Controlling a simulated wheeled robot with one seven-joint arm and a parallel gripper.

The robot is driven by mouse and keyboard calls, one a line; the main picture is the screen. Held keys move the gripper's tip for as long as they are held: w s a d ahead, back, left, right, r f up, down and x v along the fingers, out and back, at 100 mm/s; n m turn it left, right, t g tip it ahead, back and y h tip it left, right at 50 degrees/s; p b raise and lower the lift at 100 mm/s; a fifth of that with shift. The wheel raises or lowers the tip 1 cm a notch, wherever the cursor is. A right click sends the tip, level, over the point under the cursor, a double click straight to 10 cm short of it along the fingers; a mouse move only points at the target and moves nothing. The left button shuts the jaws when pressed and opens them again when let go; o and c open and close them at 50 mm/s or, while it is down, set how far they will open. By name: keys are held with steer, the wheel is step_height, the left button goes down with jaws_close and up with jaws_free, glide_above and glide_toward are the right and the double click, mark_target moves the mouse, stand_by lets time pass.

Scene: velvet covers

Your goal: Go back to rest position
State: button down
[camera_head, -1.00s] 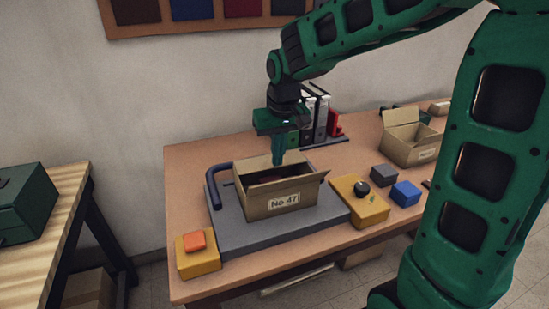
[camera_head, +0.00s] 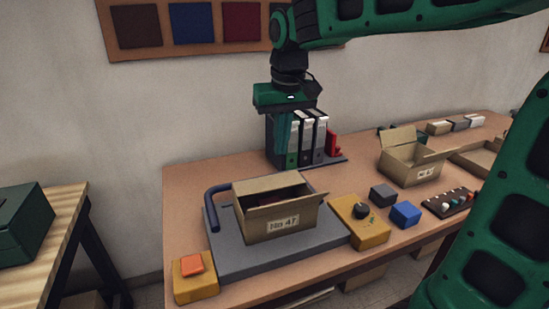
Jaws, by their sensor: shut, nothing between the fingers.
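My gripper (camera_head: 286,152) hangs pointing down in the head view, shut and empty. It is above and behind the open cardboard box labelled No 47 (camera_head: 282,224), in front of the row of binders in the picture, and apart from the box. Something dark red lies inside the box, mostly hidden by its walls. The box stands on a grey plate (camera_head: 225,250) with a blue curved handle (camera_head: 213,208) at its left. My green arm reaches in from the upper right.
Binders (camera_head: 308,138) stand at the table's back. Another open box (camera_head: 408,165) is to the right. A green case (camera_head: 22,225) is on the left table.

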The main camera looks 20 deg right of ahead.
steer(key=s+d+f+m+g, duration=0.1)
steer(key=s+d+f+m, duration=0.4)
steer(key=s+d, duration=0.95)
steer(key=s+d+f+m+g, duration=0.1)
steer(key=s+d+f, duration=0.1)
steer(key=s+f, duration=0.6)
steer(key=s, duration=0.4)
steer(key=shift+f, duration=0.25)
steer(key=shift+w+f, duration=0.2)
steer(key=shift+w, duration=0.35)
